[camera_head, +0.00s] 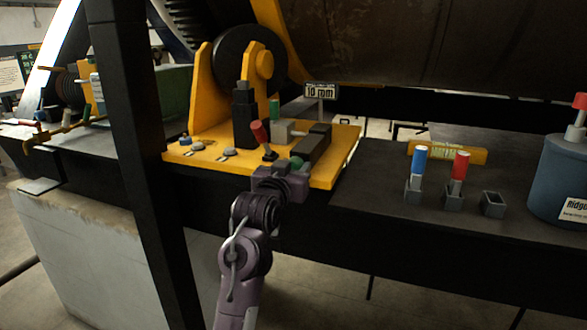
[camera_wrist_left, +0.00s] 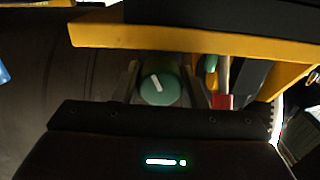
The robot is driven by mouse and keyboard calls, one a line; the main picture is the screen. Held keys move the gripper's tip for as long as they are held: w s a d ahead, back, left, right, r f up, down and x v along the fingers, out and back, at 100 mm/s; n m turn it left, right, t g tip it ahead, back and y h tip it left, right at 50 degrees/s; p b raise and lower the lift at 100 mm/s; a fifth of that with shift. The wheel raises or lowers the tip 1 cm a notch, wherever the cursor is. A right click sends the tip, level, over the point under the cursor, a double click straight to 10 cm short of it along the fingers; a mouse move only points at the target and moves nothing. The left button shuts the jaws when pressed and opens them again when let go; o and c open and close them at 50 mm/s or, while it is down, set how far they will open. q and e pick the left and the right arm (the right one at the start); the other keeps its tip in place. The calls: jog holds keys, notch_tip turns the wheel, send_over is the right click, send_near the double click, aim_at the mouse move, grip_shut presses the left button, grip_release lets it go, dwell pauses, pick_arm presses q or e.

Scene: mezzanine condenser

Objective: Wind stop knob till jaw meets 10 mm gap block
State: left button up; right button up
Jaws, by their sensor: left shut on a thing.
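The green stop knob (camera_head: 296,162) sits at the front edge of the yellow plate (camera_head: 342,165). In the left wrist view the knob (camera_wrist_left: 158,88) faces me, its white mark tilted slightly left of upright. My left gripper (camera_head: 287,170) is shut on it, with one finger on each side in the wrist view (camera_wrist_left: 160,84). A dark block (camera_head: 314,148) lies on the plate behind the knob, and a light grey block (camera_head: 282,132) stands beside it. I cannot tell which is the jaw or the gap block, nor whether they touch. My right gripper is not in view.
A red-handled lever (camera_head: 260,135) stands close to the left of my gripper. A sign starting with "10" (camera_head: 320,91) is behind. Blue (camera_head: 419,162) and red (camera_head: 460,166) handled tools stand in holders at right, near a blue-grey drum (camera_head: 556,178). A dark post (camera_head: 133,150) rises at left.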

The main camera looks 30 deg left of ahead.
pick_arm(q)
jog(key=shift+n, duration=0.6)
jog(key=o, duration=1)
jog(key=b+v, duration=0.2)
jog(key=v, duration=0.5)
jog(key=shift+s+d, duration=0.1)
jog(key=shift+s, duration=0.25)
